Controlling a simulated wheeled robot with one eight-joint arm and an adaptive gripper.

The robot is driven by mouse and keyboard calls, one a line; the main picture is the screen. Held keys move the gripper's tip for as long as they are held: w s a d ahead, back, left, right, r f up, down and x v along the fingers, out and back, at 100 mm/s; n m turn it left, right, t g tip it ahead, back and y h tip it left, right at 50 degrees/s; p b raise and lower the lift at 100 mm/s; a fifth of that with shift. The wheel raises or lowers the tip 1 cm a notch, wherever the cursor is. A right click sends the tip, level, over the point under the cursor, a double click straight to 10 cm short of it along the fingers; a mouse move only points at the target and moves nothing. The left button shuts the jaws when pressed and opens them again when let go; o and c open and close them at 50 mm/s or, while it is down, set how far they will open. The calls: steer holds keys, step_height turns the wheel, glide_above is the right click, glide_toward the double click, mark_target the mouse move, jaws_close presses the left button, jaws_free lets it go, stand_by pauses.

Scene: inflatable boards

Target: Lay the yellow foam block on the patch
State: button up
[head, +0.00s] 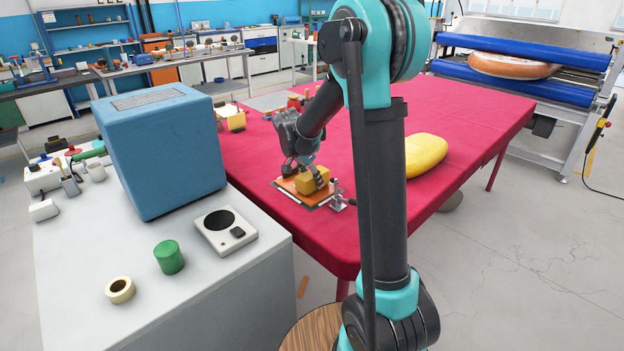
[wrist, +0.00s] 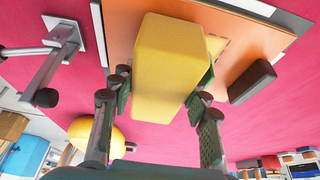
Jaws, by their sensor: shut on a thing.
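The yellow foam block (head: 312,181) is between the fingers of my gripper (head: 304,174), which is shut on it. In the wrist view the foam block (wrist: 168,62) fills the space between the fingertips (wrist: 163,88), one pad on each side. Below it lies an orange patch (wrist: 262,48) on a pale-edged board; the patch (head: 285,186) also shows in the head view. The block is over the patch and hides part of it. I cannot tell whether the block touches it. A dark brown block (wrist: 252,82) lies on the patch beside the foam block.
A metal clamp (head: 339,196) stands at the board's edge on the red-covered table (head: 470,115). A large yellow rounded object (head: 425,155) lies on the right. A blue box (head: 165,150) and green cylinder (head: 168,257) stand on the grey cabinet at left.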

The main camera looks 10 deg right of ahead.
steer(key=shift+f, duration=0.15)
steer(key=o, duration=0.9)
steer(key=shift+c, duration=0.2)
steer(key=v, duration=1.2)
steer(key=shift+s, duration=0.1)
